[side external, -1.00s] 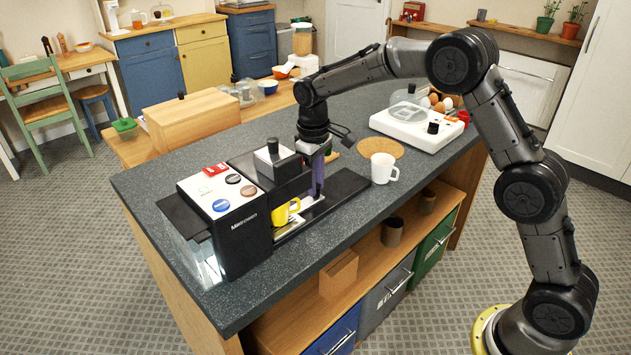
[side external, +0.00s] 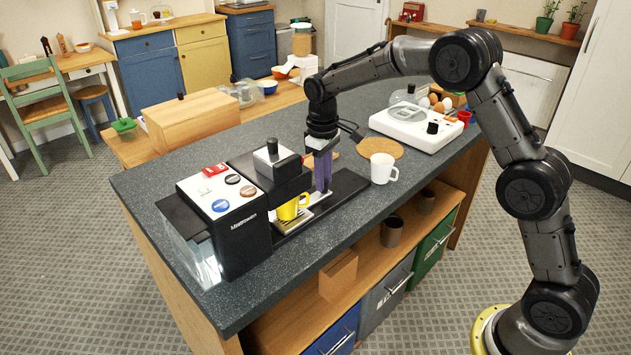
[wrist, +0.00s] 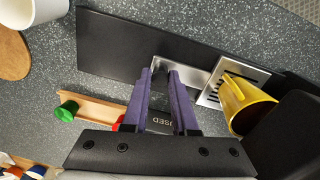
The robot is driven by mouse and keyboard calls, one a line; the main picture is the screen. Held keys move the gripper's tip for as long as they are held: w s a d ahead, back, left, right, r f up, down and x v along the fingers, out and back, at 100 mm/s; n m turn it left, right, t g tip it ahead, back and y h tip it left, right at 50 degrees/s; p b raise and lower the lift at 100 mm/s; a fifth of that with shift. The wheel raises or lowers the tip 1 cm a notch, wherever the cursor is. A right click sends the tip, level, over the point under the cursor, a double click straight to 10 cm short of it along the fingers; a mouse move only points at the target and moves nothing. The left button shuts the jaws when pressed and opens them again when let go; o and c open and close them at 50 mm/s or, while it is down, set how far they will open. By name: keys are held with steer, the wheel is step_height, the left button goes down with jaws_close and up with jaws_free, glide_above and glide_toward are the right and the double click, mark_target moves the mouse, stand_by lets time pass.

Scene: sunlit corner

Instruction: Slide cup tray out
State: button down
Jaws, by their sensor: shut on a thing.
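The silver cup tray (side external: 290,224) with a slatted grate stands partly out of the coffee machine (side external: 240,215), over a long black base plate (side external: 347,186). A yellow mug (side external: 293,207) sits upright on the grate. The wrist view shows the tray (wrist: 212,95), its silver front strip and the mug (wrist: 246,103). My gripper (side external: 322,187) has purple fingers pointing down at the tray's outer end. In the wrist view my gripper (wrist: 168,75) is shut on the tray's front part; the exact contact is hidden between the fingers. The tray's inner end is hidden under the machine.
A white mug (side external: 383,168) stands beyond the base plate's right end, near a round cork mat (side external: 380,147). A white appliance (side external: 415,122) is further back. The base plate is clear to the right of my gripper. The counter's front edge is close.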

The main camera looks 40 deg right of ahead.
steer(key=d, duration=0.8)
steer(key=shift+d+r, duration=0.1)
steer(key=shift+d, duration=0.3)
steer(key=c, duration=0.7)
jaws_free()
steer(key=shift+a+r, duration=0.1)
steer(key=shift+r, duration=0.15)
step_height(320, 180, up, 13)
steer(key=shift+a, duration=0.25)
steer(key=shift+s+r, duration=0.1)
